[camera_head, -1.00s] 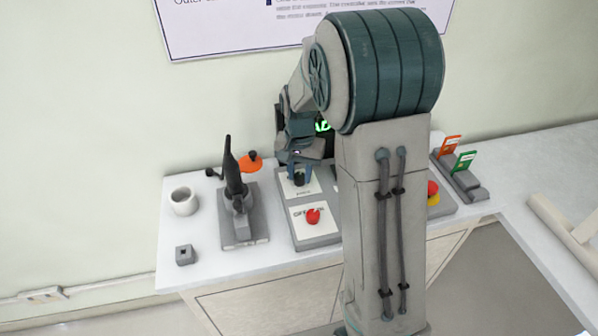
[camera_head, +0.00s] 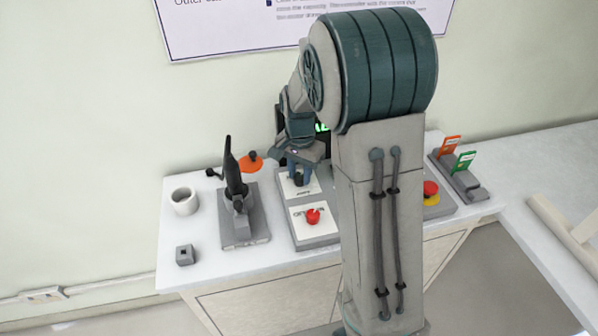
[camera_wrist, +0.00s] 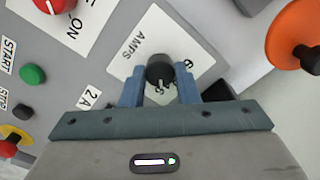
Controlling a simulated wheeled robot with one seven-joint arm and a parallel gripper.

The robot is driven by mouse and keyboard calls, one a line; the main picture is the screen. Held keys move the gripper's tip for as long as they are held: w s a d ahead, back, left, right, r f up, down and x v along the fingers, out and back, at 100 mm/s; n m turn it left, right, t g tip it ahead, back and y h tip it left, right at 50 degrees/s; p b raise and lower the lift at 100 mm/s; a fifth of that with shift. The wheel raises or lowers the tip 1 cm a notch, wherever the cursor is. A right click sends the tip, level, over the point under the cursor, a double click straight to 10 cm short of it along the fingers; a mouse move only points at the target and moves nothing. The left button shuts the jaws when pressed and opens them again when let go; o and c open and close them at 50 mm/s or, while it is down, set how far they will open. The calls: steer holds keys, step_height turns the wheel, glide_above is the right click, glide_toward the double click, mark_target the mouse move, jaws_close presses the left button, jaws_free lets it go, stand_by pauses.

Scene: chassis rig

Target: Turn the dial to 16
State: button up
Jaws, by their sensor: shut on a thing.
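The dial is a black knob (camera_wrist: 160,69) on a white plate marked AMPS (camera_wrist: 132,60) in the wrist view. My gripper (camera_wrist: 160,84) has its two blue fingers on either side of the knob and is shut on it. In the head view my gripper (camera_head: 299,172) reaches down onto the dial's plate (camera_head: 290,189) at the back of the grey panel. Green digits of a display (camera_head: 322,127) show behind my arm, mostly hidden, so I cannot read the value. The scale around the knob is partly covered by my fingers.
A red switch (camera_head: 313,216) sits just in front of the dial. A black-handled tool on a grey stand (camera_head: 236,195) and an orange disc (camera_head: 252,155) stand to the left. A red emergency button (camera_head: 431,188) is on the right. The wrist view shows a green START button (camera_wrist: 33,73).

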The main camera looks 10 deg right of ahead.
mark_target(300, 176)
steer(key=o, duration=1)
steer(key=shift+c, duration=0.2)
steer(key=shift+r, duration=0.15)
step_height(300, 176, up, 14)
steer(key=shift+f, duration=0.2)
